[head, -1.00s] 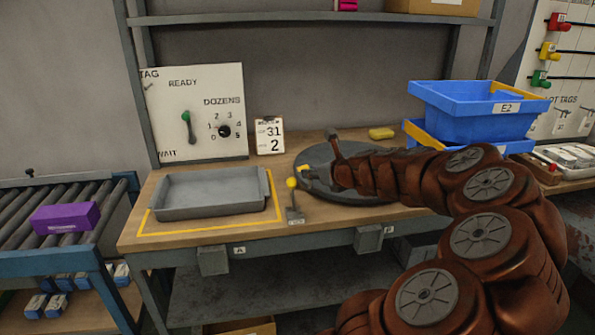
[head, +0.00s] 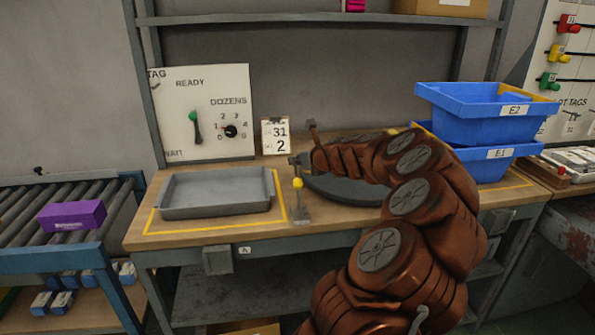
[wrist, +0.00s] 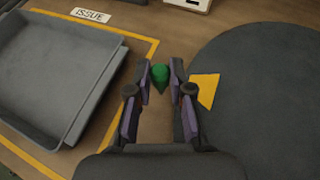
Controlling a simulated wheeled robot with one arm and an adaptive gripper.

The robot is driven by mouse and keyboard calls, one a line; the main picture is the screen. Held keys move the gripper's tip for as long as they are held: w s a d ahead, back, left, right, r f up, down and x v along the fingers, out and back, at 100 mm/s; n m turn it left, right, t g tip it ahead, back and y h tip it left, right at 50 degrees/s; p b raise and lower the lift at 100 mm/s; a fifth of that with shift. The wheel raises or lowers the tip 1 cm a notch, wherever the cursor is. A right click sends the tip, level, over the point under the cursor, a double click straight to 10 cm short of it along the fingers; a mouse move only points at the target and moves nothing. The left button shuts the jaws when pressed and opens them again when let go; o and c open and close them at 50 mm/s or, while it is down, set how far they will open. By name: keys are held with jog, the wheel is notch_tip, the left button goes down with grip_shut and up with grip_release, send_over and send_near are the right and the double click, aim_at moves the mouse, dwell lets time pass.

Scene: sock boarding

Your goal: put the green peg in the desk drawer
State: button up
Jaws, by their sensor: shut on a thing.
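A green peg (wrist: 160,76) shows between my fingertips in the wrist view. My gripper (wrist: 161,84) is shut on it, above the wooden desk top between the grey tray and the dark round plate. In the head view my gripper (head: 297,160) is small, behind the yellow-knobbed lever, and I cannot make out the peg there. The desk drawer marked A (head: 270,247) looks shut, with a grey block handle (head: 218,260) on its front. My arm covers the desk front further right.
The grey tray (head: 216,211) lies inside a yellow outline. The yellow-knobbed lever (head: 297,184) stands at the desk's front edge. The dark round plate (wrist: 262,90) bears a yellow triangle (wrist: 208,88). Blue bins (head: 480,114) are stacked at right. Floor space in front is partly open.

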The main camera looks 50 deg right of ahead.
aim_at(296, 170)
jog(key=shift+w+f+b, duration=0.1)
jog(key=shift+f+b, duration=0.35)
jog(key=shift+f, duration=1.35)
jog(key=shift+f, duration=0.1)
jog(key=o, duration=0.8)
jog(key=shift+o, duration=0.2)
jog(key=shift+r, duration=0.2)
jog(key=p+v, duration=0.1)
jog(key=v, duration=1.1)
